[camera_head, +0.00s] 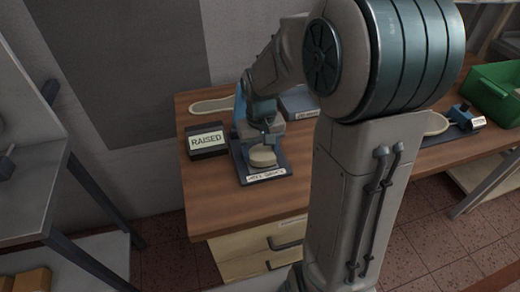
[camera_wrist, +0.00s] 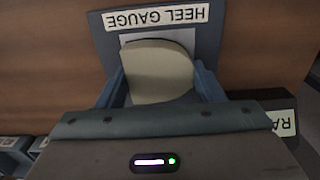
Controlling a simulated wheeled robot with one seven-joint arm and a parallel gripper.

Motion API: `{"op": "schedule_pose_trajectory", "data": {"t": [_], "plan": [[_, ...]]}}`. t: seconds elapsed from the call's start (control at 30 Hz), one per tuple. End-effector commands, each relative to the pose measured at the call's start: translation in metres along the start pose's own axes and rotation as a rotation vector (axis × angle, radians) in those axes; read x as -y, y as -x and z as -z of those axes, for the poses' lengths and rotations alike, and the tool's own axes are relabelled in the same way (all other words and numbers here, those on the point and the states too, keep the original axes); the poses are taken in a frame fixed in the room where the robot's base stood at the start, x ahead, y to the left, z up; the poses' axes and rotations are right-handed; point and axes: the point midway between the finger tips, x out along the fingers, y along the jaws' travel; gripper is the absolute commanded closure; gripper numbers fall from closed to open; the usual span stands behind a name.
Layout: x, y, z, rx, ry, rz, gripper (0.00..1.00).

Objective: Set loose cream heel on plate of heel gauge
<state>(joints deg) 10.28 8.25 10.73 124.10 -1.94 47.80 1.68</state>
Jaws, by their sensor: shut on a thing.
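The cream heel (camera_wrist: 158,72) is a pale block with one rounded side. In the wrist view it sits between the two fingers of my gripper (camera_wrist: 160,82), which is shut on it. Behind it are the pale plate (camera_wrist: 117,40) and dark base (camera_wrist: 100,30) of the heel gauge, labelled HEEL GAUGE. In the head view the heel (camera_head: 263,157) is over the gauge's plate, with my gripper (camera_head: 264,147) right above it. The gauge (camera_head: 277,176) lies on the wooden bench. I cannot tell whether the heel touches the plate.
A black box marked RAISED (camera_head: 207,141) stands just left of the gauge on the bench (camera_head: 203,190). A flat cream sole shape (camera_head: 212,105) lies behind it. A blue-grey item (camera_head: 298,102) is behind right. A green crate (camera_head: 494,92) stands at far right. My arm hides the middle bench.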

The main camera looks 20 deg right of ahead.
Motion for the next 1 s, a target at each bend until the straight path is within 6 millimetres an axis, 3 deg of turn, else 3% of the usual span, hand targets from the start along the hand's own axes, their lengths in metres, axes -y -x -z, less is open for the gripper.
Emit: {"op": "schedule_pose_trajectory", "data": {"t": [0.07, 0.1, 0.17, 0.57, 1.0], "plan": [[0.0, -0.004, 0.0, 0.0, 0.0, 0.0, 0.62], [0.0, -0.003, 0.0, 0.0, 0.0, 0.0, 0.3], [0.0, -0.003, 0.0, 0.0, 0.0, 0.0, 0.17], [0.0, 0.006, 0.001, -0.003, 0.0, 0.0, 0.17], [0.0, 0.094, 0.001, -0.003, 0.0, 0.0, 0.17]]}}
